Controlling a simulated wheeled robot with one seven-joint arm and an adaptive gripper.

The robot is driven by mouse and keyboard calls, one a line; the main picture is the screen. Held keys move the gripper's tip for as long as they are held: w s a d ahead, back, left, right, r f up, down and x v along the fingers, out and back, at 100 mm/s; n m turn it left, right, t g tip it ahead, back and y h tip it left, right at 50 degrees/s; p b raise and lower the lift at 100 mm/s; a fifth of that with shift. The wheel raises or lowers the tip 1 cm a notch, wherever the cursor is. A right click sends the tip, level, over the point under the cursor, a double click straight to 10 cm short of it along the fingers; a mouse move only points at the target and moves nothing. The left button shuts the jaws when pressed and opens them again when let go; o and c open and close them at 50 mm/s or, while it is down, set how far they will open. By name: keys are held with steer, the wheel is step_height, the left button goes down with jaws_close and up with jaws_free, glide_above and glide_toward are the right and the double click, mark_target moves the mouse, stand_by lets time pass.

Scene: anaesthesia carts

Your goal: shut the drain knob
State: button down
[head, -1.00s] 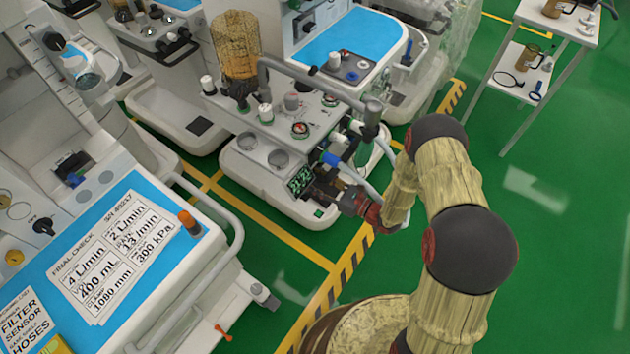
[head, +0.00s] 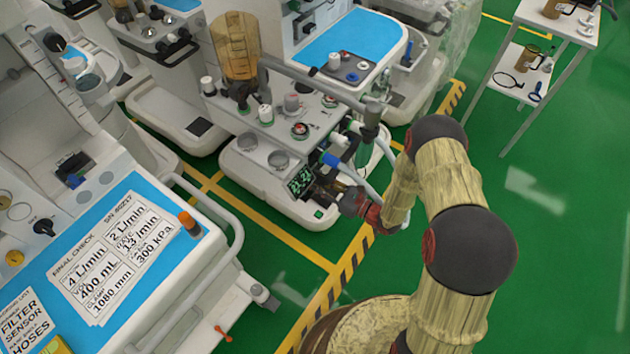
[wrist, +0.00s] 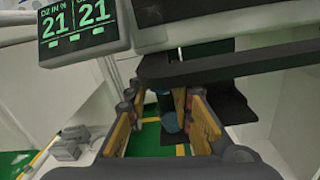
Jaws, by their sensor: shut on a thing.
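A small blue knob (wrist: 170,122) on a dark stem shows in the wrist view between my fingers, below a dark bar; I take it as the drain knob. My gripper (wrist: 160,108) has its wooden finger pads on either side of it and is shut on it. Whether the knob is turned open or closed cannot be told. In the head view my gripper (head: 322,190) reaches in low at the front right of the middle cart (head: 265,190), beside the display. The knob is hidden there by my gripper and the cart parts.
A display (head: 300,181) reading 21 and 21 is close to my gripper; it also fills the upper left of the wrist view (wrist: 85,32). A grey tube arm (head: 310,78) and pale hoses (head: 383,150) are above and right.

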steer(key=shift+m+p, duration=0.8)
steer(key=shift+m, duration=0.6)
steer(key=c, duration=1.6)
jaws_free()
steer(key=shift+c, duration=0.2)
steer(key=shift+o, duration=0.5)
steer(key=v, duration=1.2)
steer(key=shift+f, duration=0.1)
